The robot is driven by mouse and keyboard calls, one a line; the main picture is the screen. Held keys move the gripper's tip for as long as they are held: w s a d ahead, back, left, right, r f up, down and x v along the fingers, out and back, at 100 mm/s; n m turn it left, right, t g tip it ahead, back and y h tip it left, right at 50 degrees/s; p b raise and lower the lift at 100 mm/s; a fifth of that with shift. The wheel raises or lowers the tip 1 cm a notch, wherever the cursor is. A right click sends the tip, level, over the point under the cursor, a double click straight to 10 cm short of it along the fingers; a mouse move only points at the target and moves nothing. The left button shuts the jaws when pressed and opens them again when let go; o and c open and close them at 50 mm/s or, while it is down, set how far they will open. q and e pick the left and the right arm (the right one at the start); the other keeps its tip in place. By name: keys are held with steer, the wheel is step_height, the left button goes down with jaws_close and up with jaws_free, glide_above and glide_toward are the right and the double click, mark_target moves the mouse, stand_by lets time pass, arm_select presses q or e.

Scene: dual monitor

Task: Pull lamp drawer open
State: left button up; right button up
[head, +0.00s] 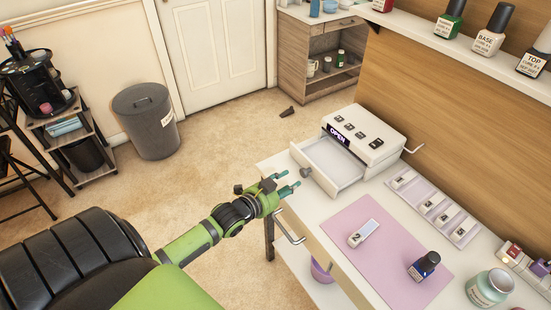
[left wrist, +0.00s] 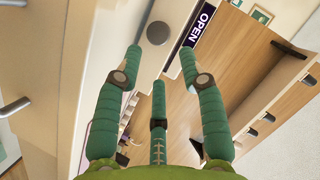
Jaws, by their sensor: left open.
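The lamp (head: 375,130) is a white box with an OPEN display and several numbered buttons on top. It stands on the white desk. Its drawer (head: 340,180) is slid out toward the left, and its pale empty inside shows. A round grey knob (head: 306,173) is on the drawer front. My left gripper (head: 288,182) has its green fingers open, just left of the knob. In the left wrist view, the knob (left wrist: 157,33) appears beyond and between the spread fingertips of the left gripper (left wrist: 160,58), apparently not gripped. My right gripper is not in view.
A metal handle (head: 289,228) juts from the desk front below my gripper.

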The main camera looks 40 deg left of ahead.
arm_select(q)
steer(key=v, duration=0.5)
steer(key=shift+s+r, duration=0.15)
stand_by(0.3)
steer(key=s+f+n+g+y, duration=0.15)
steer(key=s+f, duration=0.25)
steer(key=f, duration=0.5)
steer(key=s+f+n+g, duration=0.2)
steer(key=s+f+g, duration=0.15)
steer(key=f, duration=0.55)
steer(key=s+f+n+g, duration=0.1)
steer(key=s+f, duration=0.4)
steer(key=f, duration=0.3)
steer(key=s+d+f+n+g, duration=0.1)
steer(key=s+d+f+g, duration=0.2)
steer(key=s+f, duration=0.4)
steer(key=s+d+f+n+g, duration=0.1)
steer(key=s+d+f+g, duration=0.3)
steer(key=s, duration=1.3)
step_height(320, 180, down, 4)
steer(key=shift+d+f+g, duration=0.15)
steer(key=shift+d+g, duration=0.15)
steer(key=shift+d, duration=0.7)
